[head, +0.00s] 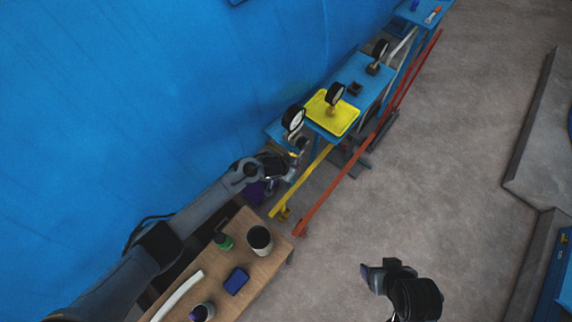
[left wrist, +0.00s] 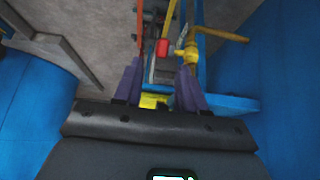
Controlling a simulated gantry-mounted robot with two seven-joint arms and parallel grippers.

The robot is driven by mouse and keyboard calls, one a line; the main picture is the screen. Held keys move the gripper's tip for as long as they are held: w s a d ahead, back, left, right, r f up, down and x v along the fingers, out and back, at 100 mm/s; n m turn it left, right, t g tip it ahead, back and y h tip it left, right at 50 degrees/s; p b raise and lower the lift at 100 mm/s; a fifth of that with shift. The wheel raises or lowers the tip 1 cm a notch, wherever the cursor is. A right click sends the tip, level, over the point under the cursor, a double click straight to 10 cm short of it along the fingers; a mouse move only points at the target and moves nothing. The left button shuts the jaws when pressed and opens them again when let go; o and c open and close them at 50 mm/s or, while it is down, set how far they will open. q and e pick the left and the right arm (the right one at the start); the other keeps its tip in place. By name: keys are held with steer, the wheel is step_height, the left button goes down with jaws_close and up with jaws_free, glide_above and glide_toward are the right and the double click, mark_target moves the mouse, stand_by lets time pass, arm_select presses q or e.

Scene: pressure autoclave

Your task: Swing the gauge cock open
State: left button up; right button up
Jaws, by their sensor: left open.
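A round dial gauge (head: 293,118) with a white face stands at the near end of the blue bench, with small fittings below it. My left gripper (head: 285,167) is just below and in front of this gauge, and the arm hides part of the fittings. In the left wrist view my left gripper (left wrist: 159,66) has its two purple fingers apart with nothing clamped. A small red piece (left wrist: 163,47), possibly the cock's handle, shows beyond and between the fingertips. A yellow pipe fitting (left wrist: 190,52) is close to the right finger. My right gripper (head: 372,275) hangs over the floor, away from the bench.
A yellow tray (head: 347,123) with another gauge (head: 335,94) lies on the blue bench (head: 371,70). Yellow (head: 300,182) and red (head: 340,182) rails run alongside. A wooden table (head: 270,274) in front holds a dark cup (head: 259,240) and other items.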

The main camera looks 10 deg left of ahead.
arm_select(q)
steer(key=shift+v, duration=2.45)
arm_select(e)
steer(key=shift+r, duration=0.35)
